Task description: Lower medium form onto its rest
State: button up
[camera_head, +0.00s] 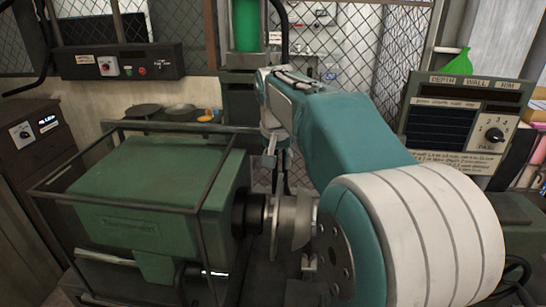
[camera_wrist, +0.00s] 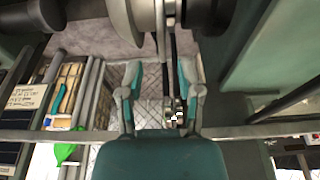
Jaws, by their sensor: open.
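A rounded grey metal form (camera_head: 293,222) sits at the dark spindle of the green machine in the head view, partly hidden by my arm. I cannot tell whether it is the medium form. In the wrist view a pale round metal piece (camera_wrist: 122,18) shows at the top edge, cut off by the frame, beyond the fingertips. My gripper (camera_wrist: 160,68) has its two teal fingers spread apart, with nothing held between them. I cannot make out the form's rest.
The green machine housing (camera_head: 150,195) with a thin bar frame fills the left. Dark round pieces (camera_head: 145,110) lie on a ledge behind it. A wire mesh fence (camera_head: 335,60) closes the back. A control panel (camera_head: 463,120) stands at the right.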

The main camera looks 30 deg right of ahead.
jog(key=shift+w+f, duration=0.1)
jog(key=shift+f, duration=0.4)
send_over(277, 190)
jog(key=a, duration=0.1)
notch_tip(277, 190, down, 4)
jog(key=shift+s+d+f, duration=0.1)
jog(key=shift+d+f, duration=0.1)
jog(key=shift+f, duration=0.5)
jog(key=shift+s+d+f, duration=0.1)
jog(key=shift+d+f, duration=0.1)
jog(key=shift+f, duration=0.45)
jog(key=shift+a, duration=0.2)
jog(key=shift+d, duration=0.15)
jog(key=shift+x, duration=1.35)
grip_shut()
